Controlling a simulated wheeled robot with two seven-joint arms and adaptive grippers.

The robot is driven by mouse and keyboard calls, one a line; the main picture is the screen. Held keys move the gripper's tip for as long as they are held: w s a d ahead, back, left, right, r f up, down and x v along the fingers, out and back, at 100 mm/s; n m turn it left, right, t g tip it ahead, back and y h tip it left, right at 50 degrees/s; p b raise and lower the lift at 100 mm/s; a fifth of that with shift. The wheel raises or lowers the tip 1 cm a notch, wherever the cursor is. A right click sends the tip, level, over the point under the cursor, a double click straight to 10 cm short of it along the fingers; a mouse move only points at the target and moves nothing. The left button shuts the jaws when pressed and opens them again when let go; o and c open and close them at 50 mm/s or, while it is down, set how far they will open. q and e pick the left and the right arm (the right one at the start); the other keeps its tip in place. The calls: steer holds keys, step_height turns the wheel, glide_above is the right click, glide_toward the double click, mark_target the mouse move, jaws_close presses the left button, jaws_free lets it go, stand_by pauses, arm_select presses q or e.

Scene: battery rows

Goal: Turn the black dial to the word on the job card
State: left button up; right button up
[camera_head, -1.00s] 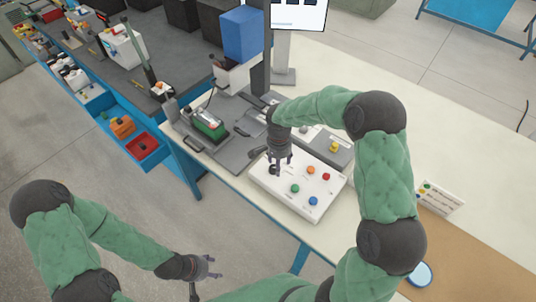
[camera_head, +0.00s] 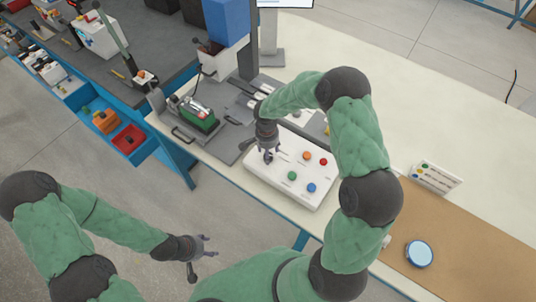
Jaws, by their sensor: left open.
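The white control box (camera_head: 305,190) lies on the bench with orange, red, green and blue round buttons. The black dial (camera_head: 268,159) is at the box's left end, mostly hidden under my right gripper (camera_head: 267,154). The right gripper points down over the dial; whether its fingers touch or close on it is unclear. A white card (camera_head: 435,177) with coloured dots and text stands at the right; its words are too small to read. My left gripper (camera_head: 207,245) is open and empty, low in front of the bench.
A green device (camera_head: 198,117) on a grey base sits left of the box. A blue-rimmed round object (camera_head: 419,253) lies on the brown mat (camera_head: 470,255). A monitor stand (camera_head: 268,45) is behind. White bench top is clear at back right.

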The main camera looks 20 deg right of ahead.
steer(key=shift+f, duration=0.9)
steer(key=c, duration=1.1)
steer(key=shift+c, duration=0.3)
